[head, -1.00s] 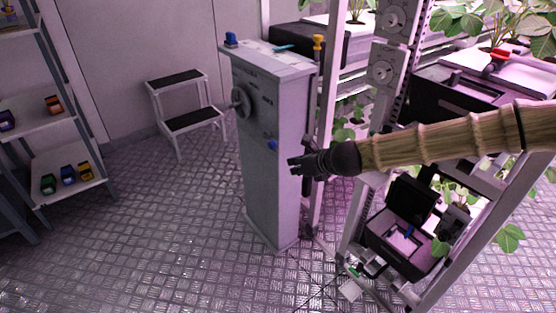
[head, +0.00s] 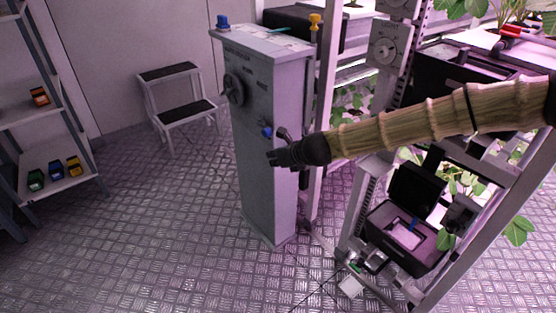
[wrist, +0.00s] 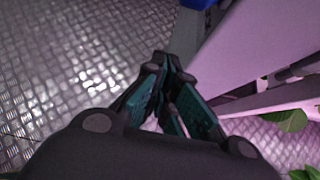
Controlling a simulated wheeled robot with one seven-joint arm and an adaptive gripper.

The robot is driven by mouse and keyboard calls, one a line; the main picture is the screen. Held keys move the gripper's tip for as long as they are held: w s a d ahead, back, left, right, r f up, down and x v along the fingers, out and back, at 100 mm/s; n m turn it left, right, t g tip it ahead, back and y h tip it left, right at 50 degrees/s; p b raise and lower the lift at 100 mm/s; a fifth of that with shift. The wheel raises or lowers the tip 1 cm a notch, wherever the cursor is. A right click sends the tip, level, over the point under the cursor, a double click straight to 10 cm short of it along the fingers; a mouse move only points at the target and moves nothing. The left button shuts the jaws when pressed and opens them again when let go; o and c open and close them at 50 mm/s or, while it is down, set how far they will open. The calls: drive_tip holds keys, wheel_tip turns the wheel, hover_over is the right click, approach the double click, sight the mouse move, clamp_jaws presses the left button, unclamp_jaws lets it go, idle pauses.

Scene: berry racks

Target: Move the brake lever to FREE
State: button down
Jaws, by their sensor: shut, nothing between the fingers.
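A grey cabinet (head: 262,185) stands upright on the metal floor, with a dark handwheel (head: 234,90) on its front. A blue knob (head: 267,132) sits on the front face below the wheel. A yellow-topped lever (head: 315,22) rises at the cabinet's back right. I cannot read the labels, so I cannot tell which control is the brake lever. My gripper (head: 272,158) is shut and empty just below the blue knob in the head view; contact cannot be judged. The wrist view shows the shut fingers (wrist: 164,65) beside the cabinet's face (wrist: 255,45), with a blue part (wrist: 198,3) at the top edge.
A blue object (head: 222,22) stands on the cabinet's top. A step stool (head: 178,95) is behind left, and a shelf (head: 62,170) with small coloured items is at the left. Plant racks (head: 385,120) crowd the right. The floor in front is clear.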

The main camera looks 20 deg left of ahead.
drive_tip(key=r, duration=0.1)
drive_tip(key=r+p, duration=0.1)
drive_tip(key=w+r, duration=0.1)
drive_tip(key=shift+a+r+p, duration=0.4)
drive_tip(key=shift+d+r+p, duration=0.1)
drive_tip(key=shift+r+p, duration=0.15)
drive_tip(key=shift+p, duration=0.3)
drive_tip(key=shift+r+p, duration=0.1)
drive_tip(key=shift+p, duration=0.6)
